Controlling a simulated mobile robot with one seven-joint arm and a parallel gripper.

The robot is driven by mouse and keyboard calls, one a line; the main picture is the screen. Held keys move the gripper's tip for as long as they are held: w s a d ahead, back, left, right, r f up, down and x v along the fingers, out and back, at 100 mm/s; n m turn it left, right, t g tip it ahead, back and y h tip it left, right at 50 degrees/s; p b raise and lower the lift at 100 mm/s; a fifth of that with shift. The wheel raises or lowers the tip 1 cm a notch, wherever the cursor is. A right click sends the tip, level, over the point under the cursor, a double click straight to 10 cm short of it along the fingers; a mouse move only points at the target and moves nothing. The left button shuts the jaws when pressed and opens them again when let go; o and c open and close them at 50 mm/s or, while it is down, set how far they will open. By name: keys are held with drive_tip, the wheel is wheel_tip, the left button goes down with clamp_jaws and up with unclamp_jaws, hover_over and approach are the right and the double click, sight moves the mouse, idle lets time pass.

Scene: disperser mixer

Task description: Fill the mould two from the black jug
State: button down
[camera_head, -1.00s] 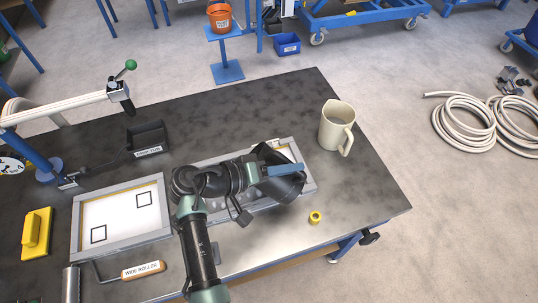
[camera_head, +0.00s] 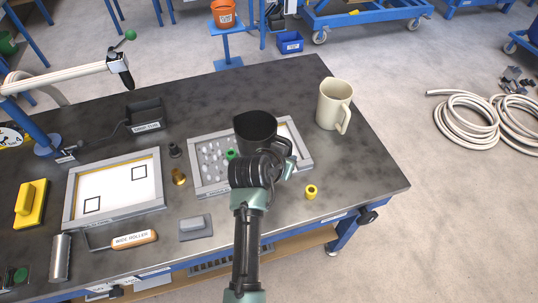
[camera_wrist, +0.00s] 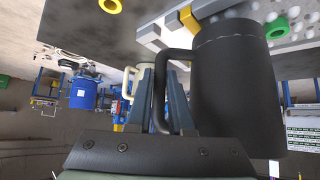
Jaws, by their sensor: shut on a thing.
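The black jug (camera_head: 256,128) is upright, its open mouth facing up, above the right-hand framed tray (camera_head: 210,188). Its contents are too dark to make out. It fills the right side of the wrist view (camera_wrist: 235,85). My gripper (camera_wrist: 162,85) is shut on the jug's handle. The right tray has pale pebble-like lumps in its left part and a white area at its right; the jug and my arm hide its middle. The left framed tray (camera_head: 115,185) has a white floor with two black square outlines. No label tells me which one is mould two.
A cream jug (camera_head: 334,103) stands right of the right tray. A yellow ring (camera_head: 311,192) lies in front of it. The table's right front corner is mostly clear.

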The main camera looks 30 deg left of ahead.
drive_tip(key=shift+w+a, duration=0.1)
drive_tip(key=shift+a, duration=0.05)
wheel_tip(320, 180, up, 4)
drive_tip(key=p, duration=0.4)
idle(0.3)
idle(0.8)
